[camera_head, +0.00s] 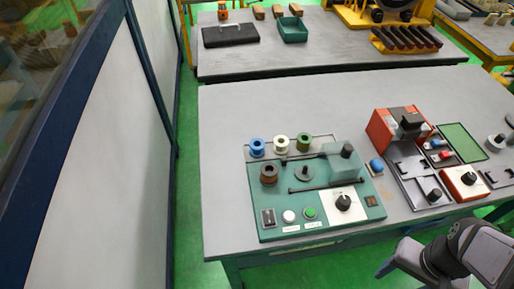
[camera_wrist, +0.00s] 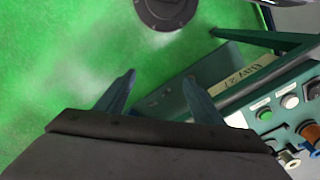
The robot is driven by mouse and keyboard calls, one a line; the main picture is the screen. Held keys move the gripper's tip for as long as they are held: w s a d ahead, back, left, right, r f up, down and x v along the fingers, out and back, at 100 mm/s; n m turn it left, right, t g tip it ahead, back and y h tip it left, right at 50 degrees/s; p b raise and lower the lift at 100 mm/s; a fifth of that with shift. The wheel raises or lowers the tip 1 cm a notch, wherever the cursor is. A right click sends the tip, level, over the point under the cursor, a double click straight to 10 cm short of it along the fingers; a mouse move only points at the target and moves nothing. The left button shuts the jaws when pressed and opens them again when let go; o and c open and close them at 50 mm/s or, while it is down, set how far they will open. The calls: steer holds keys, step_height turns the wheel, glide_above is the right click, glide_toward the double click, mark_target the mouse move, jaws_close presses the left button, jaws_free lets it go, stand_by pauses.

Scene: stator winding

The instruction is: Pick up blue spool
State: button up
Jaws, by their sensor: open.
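The blue spool (camera_head: 257,147) stands at the back left of the green winding machine (camera_head: 247,215) in the head view, leftmost in a row with a white spool (camera_head: 281,145) and a green spool (camera_head: 303,142). My gripper (camera_wrist: 157,78) shows in the wrist view with its two fingers apart and nothing between them. It hangs over the green floor in front of the table, well away from the blue spool.
A brown spool (camera_head: 269,174) sits on the machine in front of the row. A red device (camera_head: 397,126) and trays stand to the right, with a small blue part (camera_head: 376,165) between. Bare table (camera_head: 225,120) lies left of and behind the spools.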

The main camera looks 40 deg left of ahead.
steer(key=shift+w, duration=0.1)
steer(key=w+a+r+n+t+y, duration=0.15)
steer(key=w+a+r, duration=0.25)
steer(key=w+a, duration=0.65)
steer(key=w+a+r+n+t, duration=0.1)
steer(key=w+a+r+n, duration=0.25)
steer(key=w+a, duration=0.65)
steer(key=n+t+y+p, duration=0.1)
steer(key=n, duration=0.1)
glide_toward(257, 144)
steer(key=f, duration=0.1)
steer(key=shift+p+x, duration=2)
steer(key=shift+x, duration=1.65)
steer(key=c, duration=1.1)
